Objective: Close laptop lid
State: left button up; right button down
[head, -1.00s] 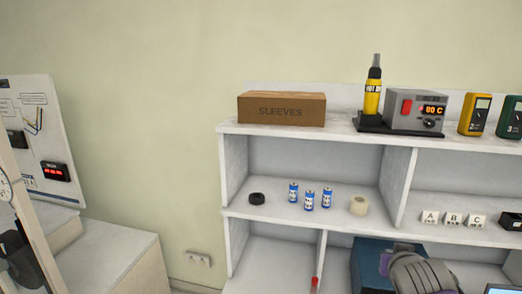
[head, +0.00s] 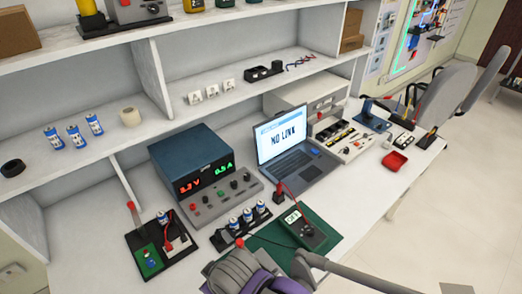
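The laptop (head: 290,155) stands open on the workbench in the head view, right of centre. Its lid is upright, and the lit screen reads "NO LINK". The keyboard base lies flat in front of the lid, its front corner close to a red-and-black lead. A grey and purple part of my own arm (head: 250,272) shows at the bottom centre, well below the laptop and apart from it. No gripper fingers show in this view.
A blue power supply (head: 190,160) stands left of the laptop. A multimeter (head: 302,226) on a green mat and a battery holder (head: 240,228) lie in front. A component tray (head: 343,138) and a red dish (head: 394,162) are to the right. Shelves (head: 160,75) rise behind.

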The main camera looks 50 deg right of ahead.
aim_at(275, 136)
jog(key=k+z, duration=0.1)
jog(key=k, duration=0.5)
jog(key=l+z, duration=0.1)
jog(key=z, duration=1.4)
jog(key=i+j+z, duration=0.15)
jog(key=i+z, duration=0.2)
jog(key=i, duration=0.2)
